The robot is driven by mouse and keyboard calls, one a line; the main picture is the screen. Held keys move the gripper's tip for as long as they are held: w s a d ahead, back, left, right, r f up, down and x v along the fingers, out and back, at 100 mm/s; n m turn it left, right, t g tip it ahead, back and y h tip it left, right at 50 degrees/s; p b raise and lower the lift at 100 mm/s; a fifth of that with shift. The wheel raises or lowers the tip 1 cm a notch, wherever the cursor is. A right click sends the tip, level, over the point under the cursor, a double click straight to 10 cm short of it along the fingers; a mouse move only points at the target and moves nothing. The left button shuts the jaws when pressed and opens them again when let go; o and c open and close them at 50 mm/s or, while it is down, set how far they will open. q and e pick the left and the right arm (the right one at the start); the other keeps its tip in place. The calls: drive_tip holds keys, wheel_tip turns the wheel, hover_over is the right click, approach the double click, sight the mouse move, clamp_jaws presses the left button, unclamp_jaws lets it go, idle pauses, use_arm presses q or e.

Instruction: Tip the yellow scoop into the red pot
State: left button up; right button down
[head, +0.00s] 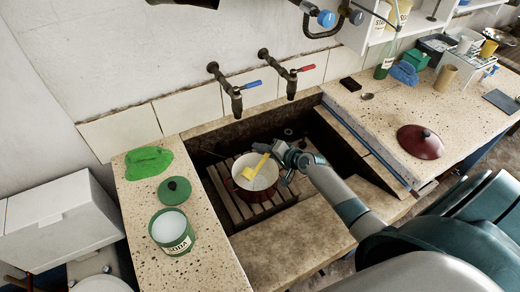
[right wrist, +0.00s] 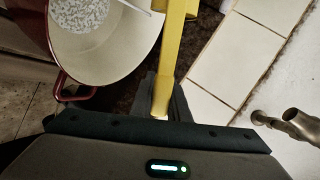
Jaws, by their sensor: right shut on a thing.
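The red pot (head: 236,188), cream inside, stands on wooden slats in the stone trough. In the right wrist view the pot (right wrist: 112,48) fills the upper left, with a white grainy patch (right wrist: 80,14) inside it. The yellow scoop (head: 249,173) is over the pot in the head view. My right gripper (head: 270,150) is shut on its handle (right wrist: 171,50), at the pot's far right side. My left gripper is not in view.
A green soda tub (head: 175,245), its green lid (head: 174,190) and a green cloth (head: 148,162) lie on the left ledge. A red lid (head: 420,142) lies on the right counter. Two taps (head: 236,100) with blue and red handles overhang the trough's back.

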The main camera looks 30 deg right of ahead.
drive_tip(key=shift+w+d+f+m+g+y+b, duration=0.15)
drive_tip(key=shift+d+f+m+g+y+b, duration=0.15)
drive_tip(key=shift+f+m+y+b, duration=0.4)
drive_tip(key=shift+f+b, duration=0.1)
drive_tip(key=shift+b, duration=0.2)
drive_tip(key=shift+f+m+b, duration=0.3)
drive_tip(key=shift+f+b, duration=0.15)
drive_tip(key=shift+b, duration=0.2)
idle(0.4)
drive_tip(key=shift+d+f+y+b, duration=0.1)
drive_tip(key=shift+f+y+b, duration=0.2)
drive_tip(key=shift+b, duration=0.95)
